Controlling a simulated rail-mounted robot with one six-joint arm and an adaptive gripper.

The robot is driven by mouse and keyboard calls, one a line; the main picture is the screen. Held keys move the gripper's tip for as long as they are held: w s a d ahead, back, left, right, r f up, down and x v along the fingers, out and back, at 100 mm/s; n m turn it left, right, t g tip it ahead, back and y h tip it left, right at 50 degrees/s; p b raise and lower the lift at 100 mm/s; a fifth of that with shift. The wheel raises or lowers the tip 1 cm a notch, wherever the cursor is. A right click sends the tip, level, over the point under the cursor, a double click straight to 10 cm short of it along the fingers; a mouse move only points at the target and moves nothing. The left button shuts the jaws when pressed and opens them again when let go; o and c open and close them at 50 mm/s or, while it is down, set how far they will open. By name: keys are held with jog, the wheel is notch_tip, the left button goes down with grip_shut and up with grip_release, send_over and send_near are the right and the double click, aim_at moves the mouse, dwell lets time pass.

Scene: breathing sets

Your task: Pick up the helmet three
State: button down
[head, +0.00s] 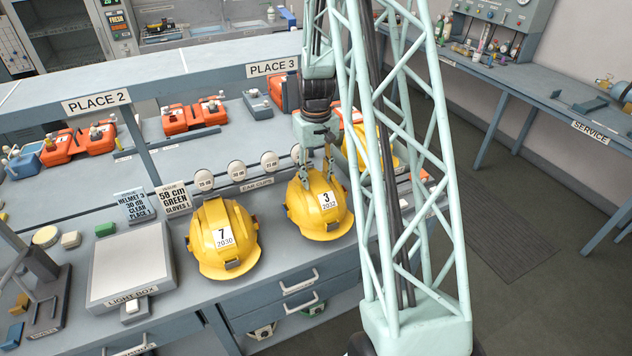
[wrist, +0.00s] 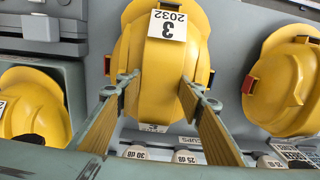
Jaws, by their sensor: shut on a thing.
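Helmet three (head: 320,222) is the yellow hard hat with a white label reading 3 and 2032, upright at the front of the bench. My gripper (head: 318,178) comes down on it from above, with its fingers closed on the shell. In the wrist view the helmet (wrist: 157,100) sits between my two fingertips (wrist: 161,82), one on each side of its crown. I cannot tell whether it rests on the bench or hangs just above it.
Helmet 7 (head: 211,252) stands close on the left. Another yellow helmet (head: 372,150) is on the right, partly behind my arm. Round ear cups (head: 236,170) line up behind. A light box (head: 131,262) is at the left, and orange cases (head: 190,115) stand farther back.

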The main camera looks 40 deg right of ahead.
jog(key=shift+r, duration=0.45)
jog(key=s+a+r+b, duration=0.1)
jog(key=s+a, duration=1)
jog(key=shift+r+b, duration=0.25)
jog(key=shift+b, duration=0.1)
jog(key=shift+s, duration=0.1)
